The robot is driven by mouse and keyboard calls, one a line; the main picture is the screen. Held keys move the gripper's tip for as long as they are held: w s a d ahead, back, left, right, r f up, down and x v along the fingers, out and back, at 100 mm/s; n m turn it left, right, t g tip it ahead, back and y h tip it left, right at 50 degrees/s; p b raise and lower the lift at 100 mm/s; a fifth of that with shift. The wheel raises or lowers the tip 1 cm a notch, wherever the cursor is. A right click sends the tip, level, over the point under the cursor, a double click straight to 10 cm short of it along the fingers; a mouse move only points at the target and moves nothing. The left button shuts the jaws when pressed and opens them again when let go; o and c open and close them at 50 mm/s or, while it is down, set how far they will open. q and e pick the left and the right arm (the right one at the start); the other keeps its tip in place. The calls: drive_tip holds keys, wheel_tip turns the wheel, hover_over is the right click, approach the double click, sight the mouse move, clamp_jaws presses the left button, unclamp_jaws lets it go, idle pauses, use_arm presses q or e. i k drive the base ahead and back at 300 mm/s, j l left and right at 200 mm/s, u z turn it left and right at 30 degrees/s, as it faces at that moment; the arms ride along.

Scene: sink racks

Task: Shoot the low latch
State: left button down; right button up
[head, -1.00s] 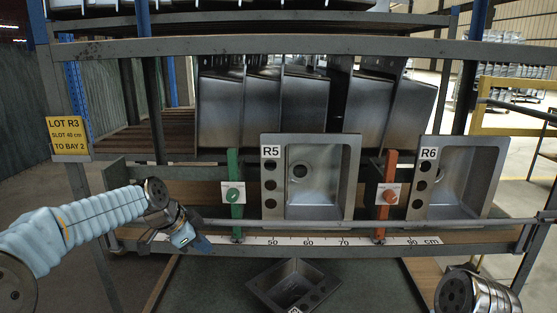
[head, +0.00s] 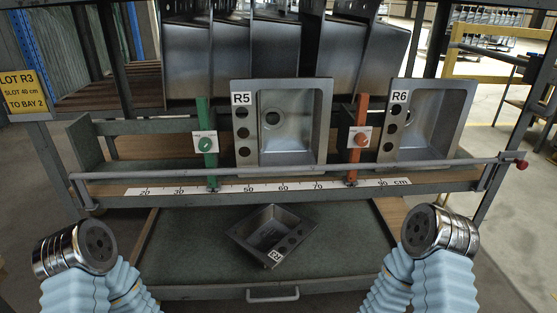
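The low latch seems to be the long grey bar (head: 425,167) across the front of the rack's lower shelf. It spans from the left end bracket (head: 83,190) past the right bracket (head: 491,178). A red knob (head: 521,164) sits at its right end. The bar passes in front of sinks R5 (head: 322,125) and R6 (head: 455,120), which stand on the shelf. Both my arms show at the bottom corners, apart from the bar. Neither gripper is in view, so I cannot see their fingers.
A green divider (head: 207,115) and an orange divider (head: 361,110) stand on the shelf above a centimetre scale (head: 232,189). A loose dark sink (head: 262,232) lies tilted on the green lower surface (head: 190,250). A handle (head: 272,296) is below. A yellow sign (head: 24,92) hangs left.

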sight(521, 165)
drive_tip(key=z, duration=1.7)
